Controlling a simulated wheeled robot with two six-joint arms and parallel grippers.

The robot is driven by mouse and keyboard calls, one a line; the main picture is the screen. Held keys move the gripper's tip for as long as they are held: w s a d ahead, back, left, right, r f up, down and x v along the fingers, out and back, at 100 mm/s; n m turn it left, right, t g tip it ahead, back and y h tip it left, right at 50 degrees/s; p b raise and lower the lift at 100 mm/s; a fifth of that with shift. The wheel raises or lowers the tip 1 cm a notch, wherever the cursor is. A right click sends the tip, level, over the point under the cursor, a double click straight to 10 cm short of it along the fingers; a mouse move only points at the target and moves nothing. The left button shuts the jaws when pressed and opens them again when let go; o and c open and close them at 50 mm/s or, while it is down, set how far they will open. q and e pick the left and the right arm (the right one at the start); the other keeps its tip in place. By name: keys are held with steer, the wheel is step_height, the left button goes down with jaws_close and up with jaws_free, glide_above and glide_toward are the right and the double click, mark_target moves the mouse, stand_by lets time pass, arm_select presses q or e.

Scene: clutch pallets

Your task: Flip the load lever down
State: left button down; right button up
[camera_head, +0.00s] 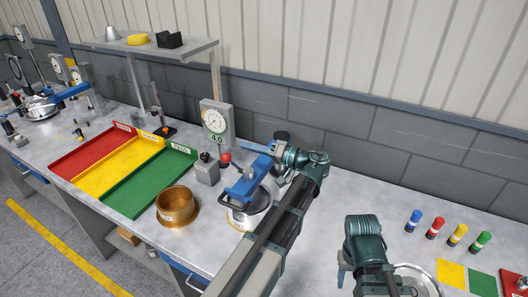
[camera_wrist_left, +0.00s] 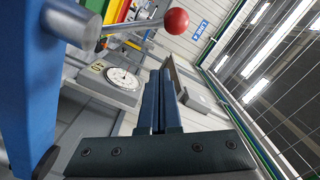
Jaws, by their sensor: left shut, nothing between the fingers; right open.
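The load lever is a metal rod ending in a red ball (camera_head: 225,158), and it sticks out to the left of a blue clamp frame (camera_head: 245,184). In the left wrist view the ball (camera_wrist_left: 176,20) is at the top and the rod (camera_wrist_left: 132,27) comes from the blue frame (camera_wrist_left: 35,80). My left gripper (camera_head: 277,152) is just right of the blue frame, apart from the ball. Its fingers (camera_wrist_left: 160,78) are together and empty. My right gripper (camera_head: 344,268) is low over the bench at the right; its fingers are small and partly hidden.
A dial gauge (camera_head: 215,120) stands behind the lever. A brass cup (camera_head: 176,206) and red, yellow and green trays (camera_head: 130,200) lie to the left. Several coloured cylinders (camera_head: 435,228) stand at the right.

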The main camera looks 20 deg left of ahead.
arm_select(q)
steer(key=shift+s+a+f+b, duration=0.65)
steer(key=shift+s+f+b, duration=0.15)
steer(key=shift+s, duration=0.15)
arm_select(e)
steer(key=shift+f, duration=0.8)
arm_select(q)
steer(key=shift+s+a+f+b, duration=0.2)
steer(key=shift+s+f+b, duration=0.1)
steer(key=shift+s, duration=0.3)
arm_select(e)
steer(key=shift+f, duration=0.35)
arm_select(q)
steer(key=shift+s+a+f+n+b, duration=0.1)
steer(key=shift+s+f+n+b, duration=0.3)
steer(key=shift+s, duration=0.3)
steer(key=shift+s+f+n+b, duration=0.35)
steer(key=shift+s+f, duration=0.1)
steer(key=shift+s, duration=0.2)
arm_select(e)
steer(key=shift+f, duration=0.75)
arm_select(q)
steer(key=shift+r, duration=0.15)
arm_select(e)
steer(key=shift+r, duration=0.1)
